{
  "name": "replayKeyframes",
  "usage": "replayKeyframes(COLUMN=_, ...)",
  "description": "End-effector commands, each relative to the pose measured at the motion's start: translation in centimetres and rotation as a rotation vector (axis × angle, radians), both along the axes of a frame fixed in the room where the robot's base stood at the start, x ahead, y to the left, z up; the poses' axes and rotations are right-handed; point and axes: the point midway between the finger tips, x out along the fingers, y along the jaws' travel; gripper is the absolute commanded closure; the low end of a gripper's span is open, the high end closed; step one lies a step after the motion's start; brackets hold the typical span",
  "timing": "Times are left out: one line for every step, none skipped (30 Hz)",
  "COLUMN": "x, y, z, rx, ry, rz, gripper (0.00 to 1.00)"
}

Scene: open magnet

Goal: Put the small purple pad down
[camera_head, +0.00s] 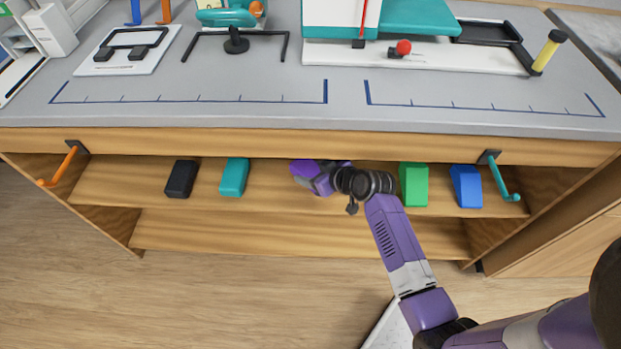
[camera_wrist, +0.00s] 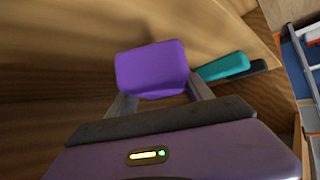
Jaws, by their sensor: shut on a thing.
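The small purple pad (camera_wrist: 152,68) is between the two fingers of my gripper (camera_wrist: 158,98) in the wrist view. The gripper is shut on it. In the head view the pad (camera_head: 303,169) shows at the left tip of my gripper (camera_head: 316,178), over the upper wooden shelf (camera_head: 130,190) under the counter. I cannot tell whether the pad touches the shelf. My wrist and forearm hide the shelf to the right of the pad.
On the shelf are a black pad (camera_head: 181,179) and a teal pad (camera_head: 234,177) to the left, and a green pad (camera_head: 413,185) and a blue pad (camera_head: 466,187) to the right. The counter edge (camera_head: 300,137) overhangs the shelf. Orange (camera_head: 57,168) and teal (camera_head: 504,177) hooks flank it.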

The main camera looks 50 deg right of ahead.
Motion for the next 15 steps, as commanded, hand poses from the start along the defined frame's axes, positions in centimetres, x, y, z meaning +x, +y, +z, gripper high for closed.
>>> replayKeyframes(x=0.3, y=0.0, z=0.0, rx=0.0, ry=0.0, rz=0.0, gripper=0.86)
replayKeyframes(x=0.3, y=-0.1, z=-0.1, rx=0.0, ry=0.0, rz=0.0, gripper=0.86)
replayKeyframes(x=0.4, y=-0.1, z=-0.3, rx=0.0, ry=0.0, rz=0.0, gripper=0.86)
replayKeyframes(x=0.4, y=-0.1, z=-0.5, rx=0.001, ry=0.001, rz=-0.001, gripper=0.86)
replayKeyframes(x=0.4, y=-0.1, z=-0.8, rx=0.001, ry=0.001, rz=-0.001, gripper=0.86)
replayKeyframes(x=0.3, y=0.0, z=-1.4, rx=0.001, ry=0.002, rz=-0.001, gripper=0.86)
replayKeyframes(x=0.3, y=0.0, z=-1.8, rx=0.002, ry=0.003, rz=0.0, gripper=0.86)
replayKeyframes(x=0.3, y=0.0, z=-2.3, rx=0.002, ry=0.002, rz=0.0, gripper=0.86)
replayKeyframes(x=0.3, y=0.0, z=-2.8, rx=0.002, ry=0.001, rz=-0.001, gripper=0.86)
replayKeyframes(x=0.3, y=0.0, z=-3.2, rx=0.002, ry=0.002, rz=0.0, gripper=0.86)
replayKeyframes(x=0.3, y=0.0, z=-3.4, rx=0.002, ry=0.002, rz=0.0, gripper=0.86)
replayKeyframes(x=0.3, y=0.0, z=-3.6, rx=0.0, ry=0.0, rz=0.0, gripper=0.86)
replayKeyframes(x=0.4, y=0.0, z=-3.6, rx=0.0, ry=0.0, rz=0.0, gripper=0.86)
replayKeyframes(x=0.4, y=0.0, z=-3.6, rx=-0.001, ry=0.0, rz=0.001, gripper=0.86)
replayKeyframes(x=0.4, y=0.0, z=-3.5, rx=-0.001, ry=-0.001, rz=0.001, gripper=0.86)
